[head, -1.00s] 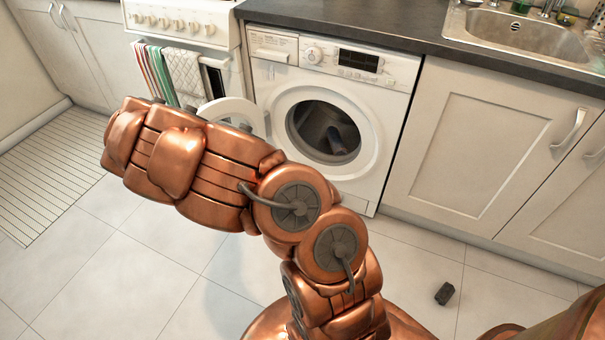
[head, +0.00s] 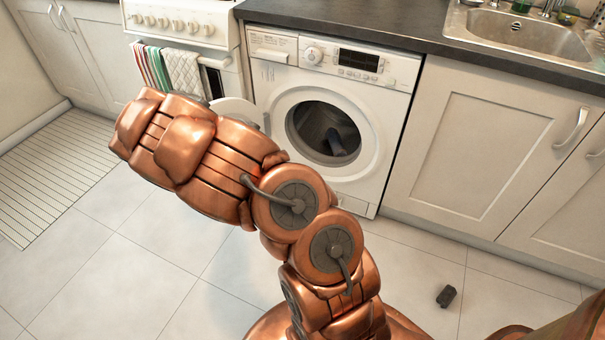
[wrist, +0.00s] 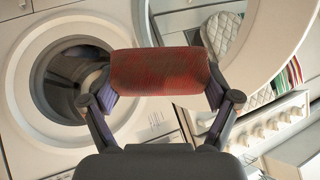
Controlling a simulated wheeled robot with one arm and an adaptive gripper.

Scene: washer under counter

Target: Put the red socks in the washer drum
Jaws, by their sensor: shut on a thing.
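The red socks (wrist: 160,71), a rolled bundle, are held between the two fingers of my gripper (wrist: 160,78) in the wrist view. My gripper is shut on them, with one finger at each end. The washer (head: 330,95) stands under the counter with its round door (head: 238,108) swung open to the left. The dark drum opening (wrist: 72,82) lies left of the socks in the wrist view, partly behind a finger. The socks look outside the drum. In the head view my arm hides my gripper and the socks; the drum (head: 312,122) shows clear of the arm.
A dark shape (head: 336,142) shows inside the drum. A small dark grey object (head: 446,296) lies on the floor at the right. The oven with hanging towels (head: 182,72) is left of the washer; a cabinet (head: 490,140) is to its right.

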